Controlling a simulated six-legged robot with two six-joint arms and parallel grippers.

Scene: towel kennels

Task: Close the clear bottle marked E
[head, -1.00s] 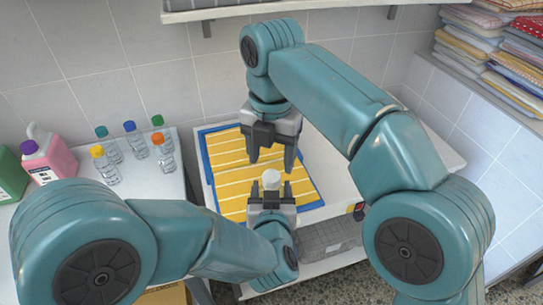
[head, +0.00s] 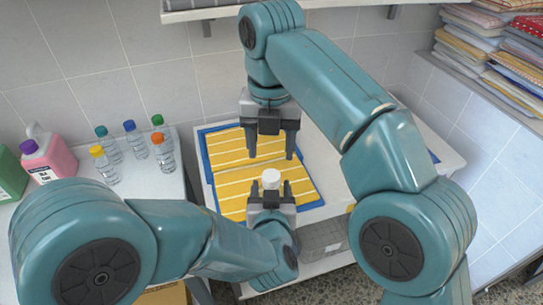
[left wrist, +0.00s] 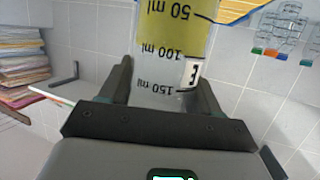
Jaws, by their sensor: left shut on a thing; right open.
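The clear bottle marked E (left wrist: 172,60) is in my left gripper. The left wrist view shows its E label and ml marks upside down, with an olive-yellow colour in or through it. In the head view only its white top (head: 271,178) shows clearly; I cannot tell whether that top is tight. My left gripper (head: 271,191) is shut around the bottle, above the yellow striped towel. My right gripper (head: 270,155) is open and empty, pointing down, just behind and above the white top in the picture, apart from it.
Several small clear bottles with coloured caps (head: 137,146) stand on the left table beside a pink jug (head: 48,160) and a green jug (head: 10,175). The yellow towel (head: 232,178) lies on a blue one. Folded towels (head: 475,55) are stacked at right. A shelf (head: 290,8) crosses the back.

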